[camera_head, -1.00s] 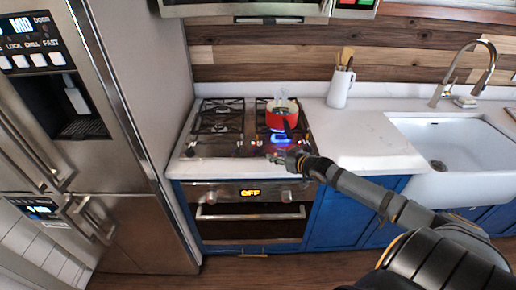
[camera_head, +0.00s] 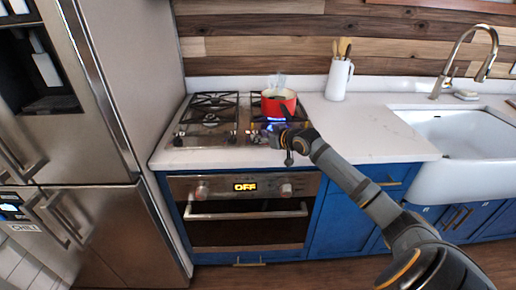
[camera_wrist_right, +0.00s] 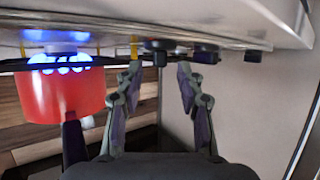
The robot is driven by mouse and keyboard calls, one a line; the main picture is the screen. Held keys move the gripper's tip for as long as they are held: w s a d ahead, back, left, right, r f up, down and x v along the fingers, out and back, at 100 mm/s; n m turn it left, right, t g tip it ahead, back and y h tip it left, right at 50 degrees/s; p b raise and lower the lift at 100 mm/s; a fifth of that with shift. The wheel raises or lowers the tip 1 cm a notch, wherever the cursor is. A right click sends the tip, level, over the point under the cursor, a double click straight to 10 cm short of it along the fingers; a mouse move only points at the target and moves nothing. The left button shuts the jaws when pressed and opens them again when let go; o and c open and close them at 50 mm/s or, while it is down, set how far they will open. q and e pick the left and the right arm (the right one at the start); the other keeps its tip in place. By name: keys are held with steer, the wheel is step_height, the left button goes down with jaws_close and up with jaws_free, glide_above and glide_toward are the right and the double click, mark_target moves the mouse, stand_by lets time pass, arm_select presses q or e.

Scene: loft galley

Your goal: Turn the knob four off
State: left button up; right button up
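The cooktop (camera_head: 222,142) has small control knobs (camera_head: 179,138) along its front edge. Its right front burner shows a blue flame (camera_head: 276,122) under a red pot (camera_head: 279,103). My right gripper (camera_head: 281,148) is at the right front of the cooktop, in front of the pot, and hides part of the knob row there. In the right wrist view my right gripper (camera_wrist_right: 158,82) has its two fingers apart with nothing between the tips. A dark knob (camera_wrist_right: 159,52) is just beyond the gap; the pot (camera_wrist_right: 65,95) is at the left. I cannot tell which knob is number four. My left gripper is out of view.
The oven (camera_head: 245,208) below has two front knobs and a display reading OFF. A white utensil jug (camera_head: 339,78) stands on the counter (camera_head: 365,132) right of the cooktop, before the sink (camera_head: 460,140). The fridge (camera_head: 90,110) is at the left.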

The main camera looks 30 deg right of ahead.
steer(key=shift+b+x, duration=0.45)
steer(key=shift+x, duration=0.9)
jaws_close()
